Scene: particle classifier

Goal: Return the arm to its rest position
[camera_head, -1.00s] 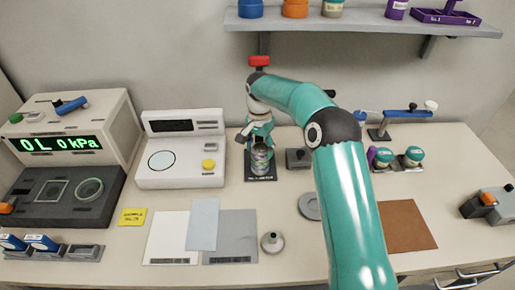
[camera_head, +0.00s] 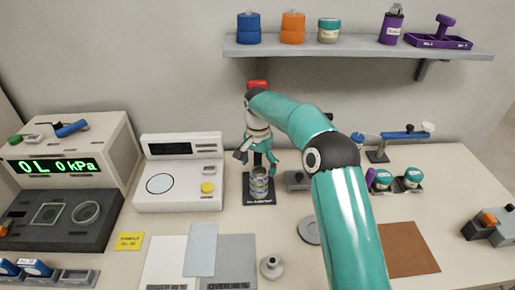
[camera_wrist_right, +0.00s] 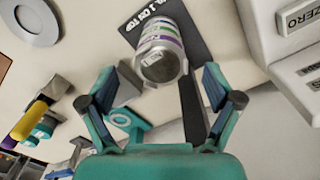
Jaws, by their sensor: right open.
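My right arm reaches from the bottom right over the bench. Its gripper (camera_head: 257,162) is open at the black stand (camera_head: 259,200). A small silver canister with a coloured label (camera_head: 259,184) stands on that stand, just below the fingers. In the right wrist view, the open fingers (camera_wrist_right: 163,100) are spread on either side below the canister (camera_wrist_right: 160,58), with nothing gripped. A gap shows between the fingers and the canister. My left gripper is not in view.
A white balance (camera_head: 180,190) stands left of the stand, with a pressure unit (camera_head: 75,150) further left. A shelf (camera_head: 350,50) with jars hangs above. A dark block (camera_head: 297,181) and jar rack (camera_head: 395,190) are to the right. A brown mat (camera_head: 410,248) lies front right.

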